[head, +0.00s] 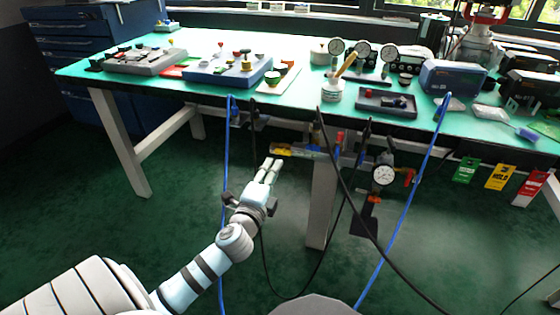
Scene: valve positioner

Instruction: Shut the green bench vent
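I cannot make out with certainty which fitting is the green bench vent. Small valve fittings hang under the front edge of the bench (200,104), among them a yellow lever (292,151) and a red-handled part (339,138). My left gripper (272,162) is in front of the bench, just below and left of the yellow lever. Its two pale fingers point up towards the bench edge with a narrow gap between them, and nothing shows in the gap. It appears apart from the fittings. My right gripper is not in view.
Blue hoses (227,165) and black cables hang in front of the bench near my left gripper. A pressure gauge (384,175) hangs to the right of the bench leg (320,205). Green, yellow and red tags hang at right. Instruments crowd the bench top. The floor is clear.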

